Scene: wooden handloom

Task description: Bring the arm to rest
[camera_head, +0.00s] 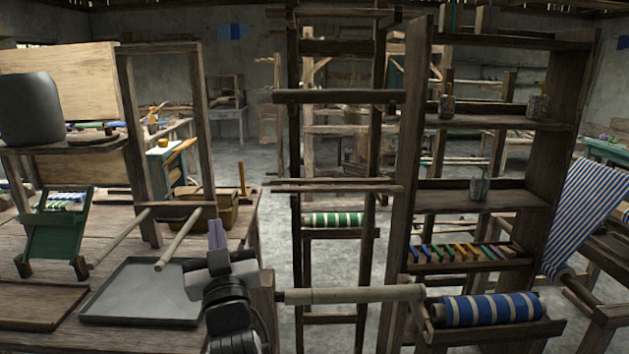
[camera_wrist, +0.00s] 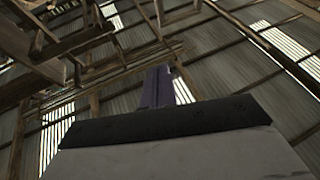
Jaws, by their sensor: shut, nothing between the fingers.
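My gripper (camera_head: 217,233) points upward at the lower middle-left of the head view, in front of the worktable's right edge. Its purple-grey fingers are together with nothing between them. In the wrist view the shut fingers (camera_wrist: 157,88) stand up against the roof beams and wall panels. My dark arm links show below the gripper in the head view. The gripper appears clear of the tray and the table, though its exact distance from them cannot be told.
A grey metal tray (camera_head: 140,292) lies on the wooden worktable to the left. A wooden roller bar (camera_head: 345,295) and a blue-striped cloth roll (camera_head: 487,309) are at the right. A shelf rack (camera_head: 480,123) holds jars. Open floor (camera_head: 278,220) shows behind the gripper.

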